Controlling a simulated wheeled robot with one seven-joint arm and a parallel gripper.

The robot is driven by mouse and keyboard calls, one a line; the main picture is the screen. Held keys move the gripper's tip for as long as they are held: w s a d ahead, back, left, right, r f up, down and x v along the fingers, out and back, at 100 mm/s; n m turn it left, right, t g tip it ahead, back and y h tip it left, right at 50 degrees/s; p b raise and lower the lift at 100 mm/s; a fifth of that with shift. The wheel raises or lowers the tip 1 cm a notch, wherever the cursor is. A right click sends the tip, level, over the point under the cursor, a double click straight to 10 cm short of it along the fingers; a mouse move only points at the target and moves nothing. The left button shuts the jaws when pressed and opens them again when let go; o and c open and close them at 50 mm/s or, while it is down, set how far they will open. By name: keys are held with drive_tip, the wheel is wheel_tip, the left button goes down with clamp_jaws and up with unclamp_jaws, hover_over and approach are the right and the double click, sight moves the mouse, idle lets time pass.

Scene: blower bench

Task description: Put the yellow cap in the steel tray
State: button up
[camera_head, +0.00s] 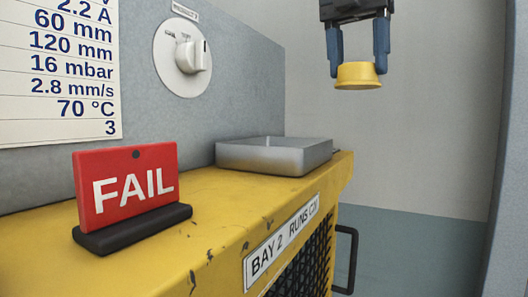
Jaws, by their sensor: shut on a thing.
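The yellow cap (358,77) is held in the air at the upper right, between the blue fingers of my gripper (358,66). My gripper points down and is shut on the cap. The steel tray (272,158) sits on the yellow bench top near its far right end. In the picture the cap is above and to the right of the tray, clear of it. The inside floor of the tray is mostly hidden by its front wall.
A red FAIL sign (128,188) in a black base stands on the near left of the yellow bench (225,222). A grey panel behind it carries a rotary knob (190,57) and a chart (58,75). A black handle (346,258) juts from the bench's right end.

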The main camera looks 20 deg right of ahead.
drive_tip(key=w+a+f, duration=0.2)
drive_tip(key=a, duration=0.1)
drive_tip(key=w+a+f, duration=0.1)
drive_tip(key=a+f, duration=0.1)
drive_tip(key=a, duration=0.1)
drive_tip(key=w+a+f, duration=0.2)
drive_tip(key=a+f, duration=0.1)
drive_tip(key=a, duration=0.1)
drive_tip(key=shift+w+p, duration=0.35)
drive_tip(key=shift+a+f, duration=0.1)
drive_tip(key=shift+f, duration=1.85)
drive_tip(key=o, duration=0.6)
drive_tip(key=shift+f, duration=0.15)
drive_tip(key=shift+c, duration=0.2)
drive_tip(key=o, duration=0.5)
drive_tip(key=shift+c, duration=0.2)
wheel_tip(320, 180, up, 12)
drive_tip(key=a, duration=0.1)
drive_tip(key=shift+s+a, duration=0.15)
drive_tip(key=shift+s, duration=0.2)
